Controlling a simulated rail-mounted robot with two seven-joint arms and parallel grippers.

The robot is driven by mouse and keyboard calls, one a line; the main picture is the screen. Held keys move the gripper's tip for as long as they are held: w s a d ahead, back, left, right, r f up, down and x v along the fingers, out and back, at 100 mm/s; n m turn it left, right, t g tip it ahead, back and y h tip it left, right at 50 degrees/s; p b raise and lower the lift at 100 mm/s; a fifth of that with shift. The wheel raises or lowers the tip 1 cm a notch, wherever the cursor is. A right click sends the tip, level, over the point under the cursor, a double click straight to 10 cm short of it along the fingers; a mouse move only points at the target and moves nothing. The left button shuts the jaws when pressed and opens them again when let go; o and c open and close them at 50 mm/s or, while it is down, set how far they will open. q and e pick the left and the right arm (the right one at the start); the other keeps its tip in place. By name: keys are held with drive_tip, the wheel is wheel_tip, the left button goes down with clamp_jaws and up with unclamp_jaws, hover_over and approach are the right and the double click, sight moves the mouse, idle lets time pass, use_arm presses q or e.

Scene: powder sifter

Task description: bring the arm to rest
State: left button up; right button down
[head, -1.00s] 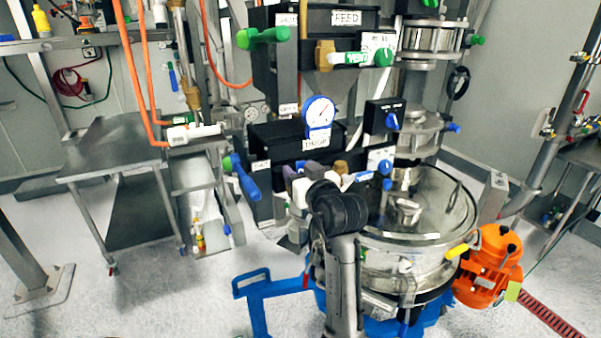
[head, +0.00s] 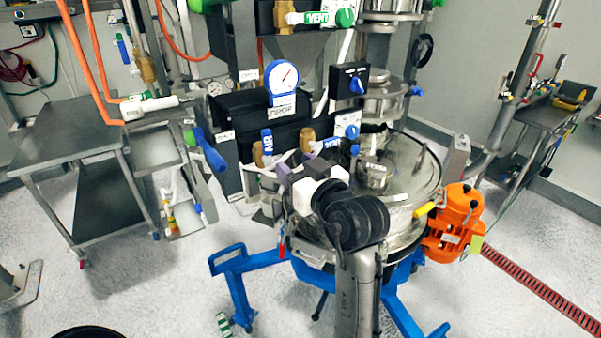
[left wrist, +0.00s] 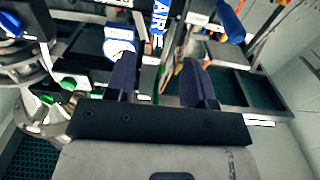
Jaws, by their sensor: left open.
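My left arm comes up from the bottom middle of the head view. Its left gripper (head: 292,158) points at the sifter's valve panel, with dark purple fingers apart and nothing between them. In the left wrist view the open fingers (left wrist: 158,65) show on both sides of a clear gap. A blue valve handle marked AIR (head: 267,141) stands upright just ahead of the gripper. In the left wrist view the AIR handle (left wrist: 159,16) is beyond the fingertips, apart from them as far as I can tell. The right gripper is not in view.
The steel sifter vessel (head: 415,185), on a blue wheeled frame (head: 238,285), is beside my arm. An orange motor (head: 455,220) is at right.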

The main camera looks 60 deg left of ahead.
use_arm(q)
drive_tip(key=shift+d, duration=0.65)
